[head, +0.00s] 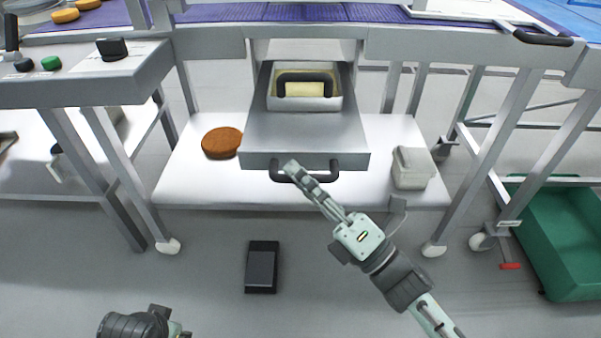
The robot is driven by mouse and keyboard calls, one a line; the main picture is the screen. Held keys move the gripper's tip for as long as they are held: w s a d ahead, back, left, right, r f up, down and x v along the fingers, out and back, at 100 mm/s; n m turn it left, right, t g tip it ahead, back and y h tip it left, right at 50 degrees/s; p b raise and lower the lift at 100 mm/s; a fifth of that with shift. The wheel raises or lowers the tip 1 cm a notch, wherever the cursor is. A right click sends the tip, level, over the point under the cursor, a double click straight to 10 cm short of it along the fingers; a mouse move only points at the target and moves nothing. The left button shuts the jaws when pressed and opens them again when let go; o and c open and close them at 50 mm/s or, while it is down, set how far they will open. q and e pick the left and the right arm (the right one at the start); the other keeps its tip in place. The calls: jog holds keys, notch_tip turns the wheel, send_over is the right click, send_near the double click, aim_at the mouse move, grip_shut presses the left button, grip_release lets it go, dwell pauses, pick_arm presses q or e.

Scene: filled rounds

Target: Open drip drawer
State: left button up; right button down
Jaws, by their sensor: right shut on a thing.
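The drip drawer (262,145) is a grey metal drawer under the conveyor table, pulled out toward me. Inside it, toward the back, sits a white tray (336,102) with a dark handle and pale yellow contents. A dark bar handle (332,177) is on the drawer's front. My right gripper (300,172) is shut on that handle at its left part, and its fingers hide some of it. My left gripper (170,330) is only partly in view at the bottom left, away from the drawer; its fingers cannot be made out.
A brown round (221,142) and a grey-white container (412,168) are on the white lower shelf (200,185). A black pedal-like box (262,267) is on the floor. A green crate (570,240) stands at right. Table legs with casters flank the shelf.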

jog(key=shift+s, duration=0.1)
dwell(0.3)
jog(key=c, duration=1.8)
grip_release()
jog(key=v, duration=1.2)
jog(key=shift+d, duration=0.1)
